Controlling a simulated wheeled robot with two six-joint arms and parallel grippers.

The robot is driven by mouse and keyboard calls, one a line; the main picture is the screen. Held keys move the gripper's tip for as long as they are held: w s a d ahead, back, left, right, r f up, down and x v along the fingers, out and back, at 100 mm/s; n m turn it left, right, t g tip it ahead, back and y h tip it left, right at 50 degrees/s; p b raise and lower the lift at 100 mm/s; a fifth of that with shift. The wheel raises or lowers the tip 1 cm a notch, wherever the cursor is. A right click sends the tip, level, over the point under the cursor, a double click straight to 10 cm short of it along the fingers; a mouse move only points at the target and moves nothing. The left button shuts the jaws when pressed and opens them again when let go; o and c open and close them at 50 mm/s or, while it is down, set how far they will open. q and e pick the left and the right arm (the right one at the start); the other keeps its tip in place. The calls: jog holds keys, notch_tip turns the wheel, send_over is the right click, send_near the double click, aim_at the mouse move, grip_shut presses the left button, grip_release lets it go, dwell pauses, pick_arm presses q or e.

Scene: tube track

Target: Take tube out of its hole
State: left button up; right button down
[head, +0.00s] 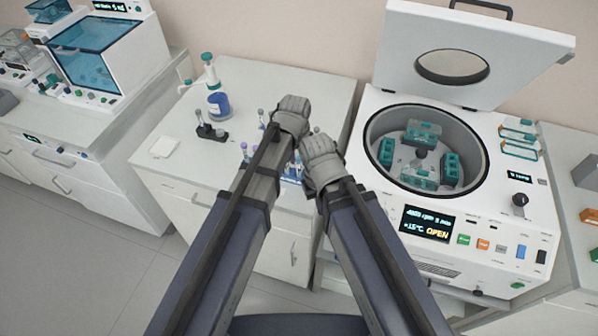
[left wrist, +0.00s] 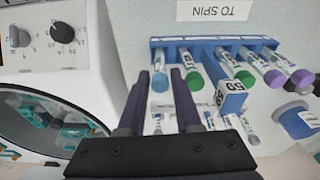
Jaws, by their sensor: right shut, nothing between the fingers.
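In the left wrist view a blue rack (left wrist: 215,42) holds a row of several capped tubes leaning out toward the camera. My left gripper (left wrist: 160,75) is open, with one finger on each side of a blue-capped tube (left wrist: 160,82). Gaps show beside the cap, and I cannot tell if either finger touches. Green-capped tubes (left wrist: 194,79) and purple-capped tubes (left wrist: 274,77) stand to the right. In the head view my left gripper (head: 291,116) is over the white counter and its fingertips are hidden. My right gripper (head: 321,160) is shut and empty, lower and beside it.
An open centrifuge (head: 425,150) with its lid raised stands at the right. A "TO SPIN" label (left wrist: 213,11) lies beyond the rack.

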aim_at(299, 166)
pick_arm(q)
jog(key=f+b, duration=0.2)
jog(key=f, duration=0.1)
jog(key=f+b, duration=0.1)
jog(key=shift+w+d+f, duration=0.1)
jog(key=shift+w+f, duration=0.15)
jog(key=shift+w, duration=0.05)
jog(key=shift+r, duration=0.1)
grip_shut()
